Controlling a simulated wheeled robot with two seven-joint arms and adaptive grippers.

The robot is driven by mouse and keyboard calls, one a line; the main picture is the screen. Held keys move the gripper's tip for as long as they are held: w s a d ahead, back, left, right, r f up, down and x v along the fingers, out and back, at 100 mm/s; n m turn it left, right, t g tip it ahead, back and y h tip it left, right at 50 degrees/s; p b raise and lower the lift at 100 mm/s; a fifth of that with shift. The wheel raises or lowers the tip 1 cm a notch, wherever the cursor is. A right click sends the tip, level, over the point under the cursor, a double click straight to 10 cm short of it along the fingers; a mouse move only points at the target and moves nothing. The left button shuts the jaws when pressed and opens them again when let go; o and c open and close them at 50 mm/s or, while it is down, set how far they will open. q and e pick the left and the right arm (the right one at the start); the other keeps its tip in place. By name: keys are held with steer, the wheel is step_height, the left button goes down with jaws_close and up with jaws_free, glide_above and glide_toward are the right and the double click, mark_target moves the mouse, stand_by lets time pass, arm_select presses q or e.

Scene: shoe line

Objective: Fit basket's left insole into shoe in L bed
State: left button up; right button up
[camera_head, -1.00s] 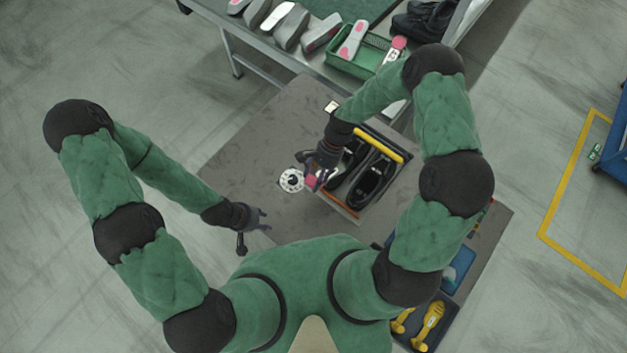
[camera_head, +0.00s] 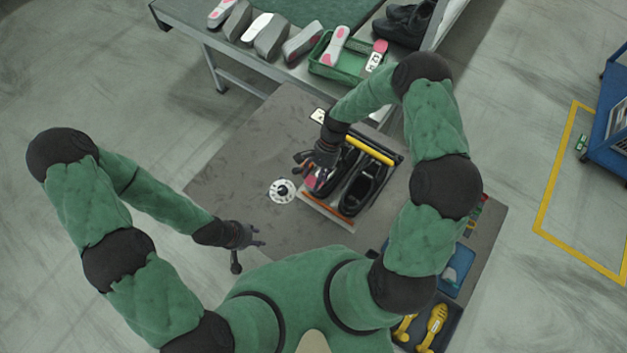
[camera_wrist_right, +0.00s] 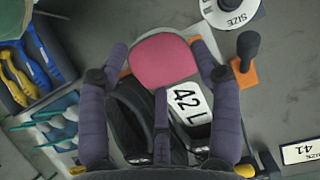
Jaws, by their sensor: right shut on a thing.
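My right gripper (camera_head: 316,170) is shut on an insole with a pink end (camera_wrist_right: 163,60) and a white part marked 42 L (camera_wrist_right: 187,102). It holds the insole over the left one of two black shoes in the rig. In the right wrist view that shoe (camera_wrist_right: 132,118) shows dark beneath the fingers, partly hidden by them and the insole. I cannot tell whether the insole touches the shoe. The right black shoe (camera_head: 361,189) sits beside it. The green basket (camera_head: 326,71) stands on the back table with insoles in it. My left gripper (camera_head: 250,237) is open and empty over the table's left part.
The rig has a yellow bar (camera_head: 370,150) behind and an orange-brown strip (camera_head: 328,212) in front. A white size dial (camera_head: 282,191) lies left of it. Blue trays with yellow tools (camera_head: 432,325) are at the front right. The grey table (camera_head: 240,160) is clear at left.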

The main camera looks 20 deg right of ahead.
steer(key=shift+w+d+f+b, duration=0.3)
steer(key=shift+w+d+b, duration=0.2)
steer(key=shift+d, duration=0.2)
steer(key=shift+w+d+f+b, duration=0.4)
steer(key=shift+w+d, duration=0.2)
steer(key=shift+d, duration=0.1)
steer(key=shift+w+d+f+b, duration=0.25)
steer(key=shift+w+d+b, duration=0.25)
steer(key=shift+d, duration=0.2)
steer(key=shift+w+d+f+h, duration=0.1)
steer(key=shift+f+h, duration=0.1)
steer(key=shift+h, duration=0.1)
arm_select(q)
steer(key=shift+f+b, duration=0.45)
steer(key=shift+f, duration=1.5)
arm_select(e)
steer(key=shift+f+t+h, duration=0.3)
steer(key=shift+f+t, duration=0.1)
steer(key=shift+f, duration=0.3)
steer(key=o, duration=1.1)
arm_select(q)
steer(key=shift+r+p, duration=0.85)
arm_select(e)
steer(key=shift+r, duration=1.5)
